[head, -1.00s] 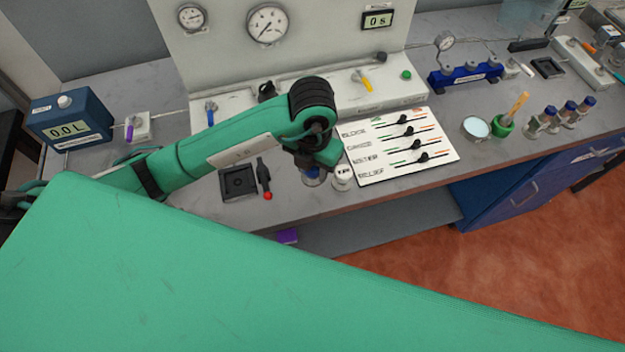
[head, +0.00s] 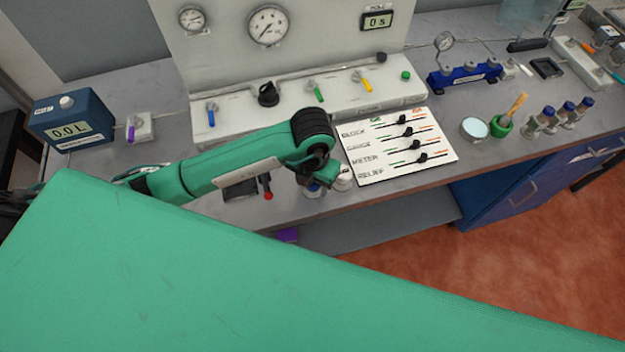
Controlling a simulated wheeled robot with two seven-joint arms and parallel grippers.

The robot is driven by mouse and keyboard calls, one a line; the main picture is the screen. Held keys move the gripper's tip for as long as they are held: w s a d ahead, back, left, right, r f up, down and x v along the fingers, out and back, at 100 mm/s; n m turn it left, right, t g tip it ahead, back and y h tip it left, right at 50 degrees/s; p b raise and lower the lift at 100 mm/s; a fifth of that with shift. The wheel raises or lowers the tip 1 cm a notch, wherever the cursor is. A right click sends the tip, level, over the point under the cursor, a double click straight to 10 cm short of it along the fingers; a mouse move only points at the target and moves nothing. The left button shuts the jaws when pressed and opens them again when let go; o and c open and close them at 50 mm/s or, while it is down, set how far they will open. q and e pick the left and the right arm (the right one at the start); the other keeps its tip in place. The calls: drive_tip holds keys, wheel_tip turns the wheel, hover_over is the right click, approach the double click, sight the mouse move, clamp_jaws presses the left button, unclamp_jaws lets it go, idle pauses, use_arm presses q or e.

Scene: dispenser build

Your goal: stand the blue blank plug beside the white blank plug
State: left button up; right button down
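The white blank plug (head: 342,182) stands near the front edge of the bench, just left of the white label board. A blue-topped piece, seemingly the blue blank plug (head: 312,189), is upright close to its left, with a small gap or contact that I cannot make out. My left gripper (head: 327,174) points down right over these two pieces and hides part of them. Its fingers are too small and covered by the wrist to show whether they are open or grip the blue piece. My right gripper is out of view.
The label board (head: 400,145) with black sliders lies directly right of the plugs. A black tray (head: 240,189) and a red-tipped tool (head: 267,190) lie left, partly under my arm. The valve panel (head: 290,95) stands behind. The bench's front edge is close.

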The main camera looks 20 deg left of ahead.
use_arm(q)
drive_tip(key=shift+o, duration=0.9)
drive_tip(key=shift+r, duration=0.1)
drive_tip(key=shift+r, duration=0.15)
drive_tip(key=shift+w+r, duration=0.1)
drive_tip(key=shift+r, duration=0.25)
wheel_tip(320, 180, up, 11)
drive_tip(key=b, duration=0.1)
drive_tip(key=shift+r, duration=0.1)
